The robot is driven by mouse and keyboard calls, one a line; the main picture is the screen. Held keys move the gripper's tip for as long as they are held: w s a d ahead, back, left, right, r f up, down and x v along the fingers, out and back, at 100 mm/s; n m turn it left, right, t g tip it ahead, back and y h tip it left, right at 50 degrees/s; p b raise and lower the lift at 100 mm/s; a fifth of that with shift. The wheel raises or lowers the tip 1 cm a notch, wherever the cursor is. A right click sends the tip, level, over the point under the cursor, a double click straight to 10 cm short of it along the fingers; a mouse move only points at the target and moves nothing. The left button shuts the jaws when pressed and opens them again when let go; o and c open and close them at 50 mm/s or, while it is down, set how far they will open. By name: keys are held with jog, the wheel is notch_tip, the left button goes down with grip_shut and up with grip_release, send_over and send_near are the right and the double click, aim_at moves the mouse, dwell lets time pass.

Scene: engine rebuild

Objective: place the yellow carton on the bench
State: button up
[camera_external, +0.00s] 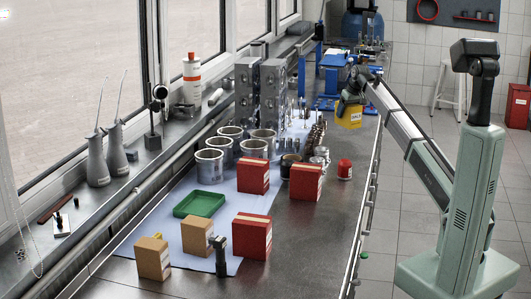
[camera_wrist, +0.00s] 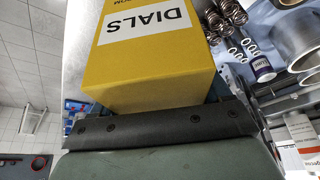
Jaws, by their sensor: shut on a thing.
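The yellow carton (camera_external: 348,118) is at my gripper (camera_external: 350,99), over the far right part of the bench (camera_external: 318,222), near its right edge. I cannot tell whether its underside touches the bench top. In the wrist view the carton (camera_wrist: 150,62) fills the upper middle, with a white label reading "DIALS". It sits against the dark gripper bar (camera_wrist: 160,127). My gripper is shut on the carton; the fingertips are largely hidden by it.
Red boxes (camera_external: 252,176), tan boxes (camera_external: 152,258), a green tray (camera_external: 200,204) and metal cylinders (camera_external: 208,166) stand on the nearer bench. Springs and small parts (camera_external: 318,140) lie left of the carton. A red can (camera_external: 345,169) stands nearer. The front right bench is bare.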

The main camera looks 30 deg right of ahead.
aim_at(354, 118)
jog(key=shift+f, duration=6.65)
jog(key=shift+f, duration=0.1)
jog(key=o, duration=1.2)
jog(key=v, duration=1.2)
